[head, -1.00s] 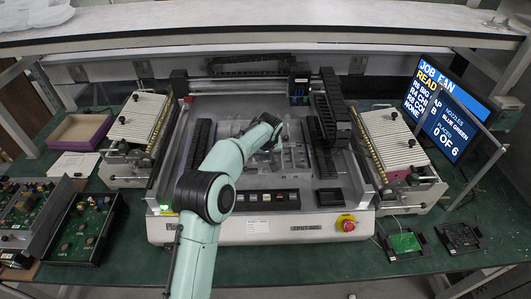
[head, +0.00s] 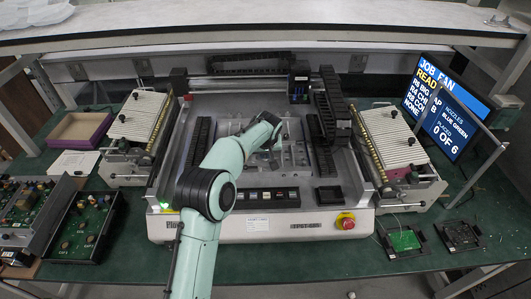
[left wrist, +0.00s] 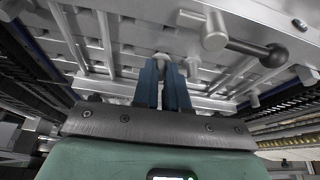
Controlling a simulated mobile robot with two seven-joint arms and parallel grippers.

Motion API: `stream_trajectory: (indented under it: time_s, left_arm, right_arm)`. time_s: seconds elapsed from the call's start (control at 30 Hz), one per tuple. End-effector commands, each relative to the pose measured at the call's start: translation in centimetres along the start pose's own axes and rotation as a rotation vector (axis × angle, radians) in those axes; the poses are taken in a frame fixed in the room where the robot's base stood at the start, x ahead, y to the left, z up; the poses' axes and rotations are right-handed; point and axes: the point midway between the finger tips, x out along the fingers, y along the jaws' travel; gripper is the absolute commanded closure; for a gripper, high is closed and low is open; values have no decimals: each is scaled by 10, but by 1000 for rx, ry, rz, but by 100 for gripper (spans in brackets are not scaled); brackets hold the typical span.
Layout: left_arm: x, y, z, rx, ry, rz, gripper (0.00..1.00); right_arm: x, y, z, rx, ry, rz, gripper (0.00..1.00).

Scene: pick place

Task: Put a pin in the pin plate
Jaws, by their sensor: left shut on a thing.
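The pin plate (head: 292,160) is the grey metal bed inside the machine in the head view; its slotted metal surface (left wrist: 125,35) fills the top of the left wrist view. My left gripper (head: 274,143) is over the plate, partly hidden by my own arm in the head view. In the left wrist view its two blue fingers (left wrist: 163,82) are close together, shut on a small pin (left wrist: 162,57) that shows only as a pale bit at the fingertips. I cannot tell whether the pin touches the plate. My right gripper is not in view.
A dark gantry (head: 328,112) stands right of the plate and a rail (head: 245,84) crosses behind. Ribbed feeder banks (head: 138,117) flank the machine, the other on the right (head: 396,135). A red stop button (head: 345,221) is at the front. A monitor (head: 440,105) stands at the right.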

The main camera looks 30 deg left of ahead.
Motion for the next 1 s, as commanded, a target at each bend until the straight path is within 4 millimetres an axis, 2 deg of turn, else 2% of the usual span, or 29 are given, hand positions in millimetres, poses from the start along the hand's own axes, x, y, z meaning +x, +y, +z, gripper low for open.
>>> stream_trajectory:
  time_s: [0.2, 0.23, 0.3, 0.5, 0.57, 0.6, 1.0]
  left_arm:
    - [0, 0, 0, 0, 0, 1, 100]
    - [0, 0, 0, 0, 0, 1, 78]
    - [0, 0, 0, 0, 0, 1, 58]
    - [0, 0, 0, 0, 0, 1, 58]
    - [0, 0, 0, 0, 0, 1, 74]
    - [0, 0, 0, 0, 0, 1, 77]
    - [-4, 0, -2, 0, 1, 1, 77]
  right_arm:
    - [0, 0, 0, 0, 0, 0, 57]
    - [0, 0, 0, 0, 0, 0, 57]
    - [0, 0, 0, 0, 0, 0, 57]
    - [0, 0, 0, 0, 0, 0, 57]
    - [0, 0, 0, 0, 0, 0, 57]
    - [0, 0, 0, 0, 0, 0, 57]
    - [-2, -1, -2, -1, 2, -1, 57]
